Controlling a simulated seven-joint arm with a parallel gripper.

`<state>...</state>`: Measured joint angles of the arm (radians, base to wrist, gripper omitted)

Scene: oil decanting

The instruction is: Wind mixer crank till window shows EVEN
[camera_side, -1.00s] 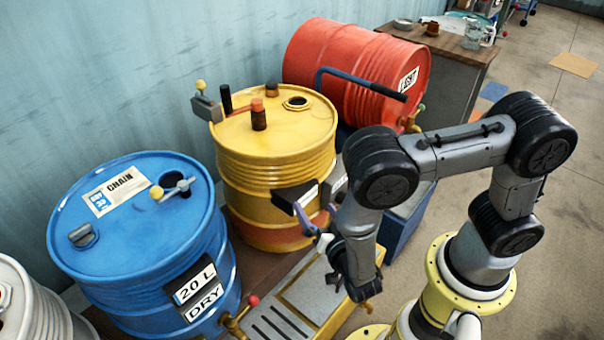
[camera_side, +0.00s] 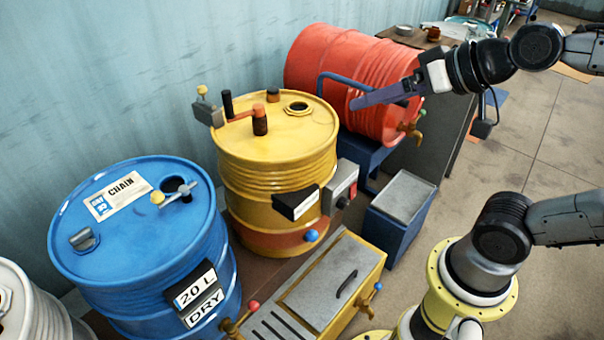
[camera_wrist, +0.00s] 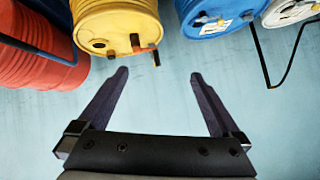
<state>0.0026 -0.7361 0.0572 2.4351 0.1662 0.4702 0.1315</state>
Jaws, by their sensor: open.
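The yellow drum (camera_side: 275,160) stands in the middle of the side view. On its top is the mixer crank (camera_side: 240,115), a red-orange arm on a dark hub with an upright black handle (camera_side: 227,104) at its left end. The crank also shows in the wrist view (camera_wrist: 142,49). A black box with a white label (camera_side: 297,201) is on the drum's front; I cannot read it or tell if it is the window. My gripper (camera_wrist: 160,73) is open and empty, its purple fingers apart. In the side view it is up right, in front of the red drum, away from the crank.
The red drum (camera_side: 350,75) lies at the back on a blue stand. The blue drum (camera_side: 130,240) stands at left. A yellow-sided tank (camera_side: 325,285) and a blue box (camera_side: 402,205) are in front. Open floor (camera_side: 560,150) lies at right.

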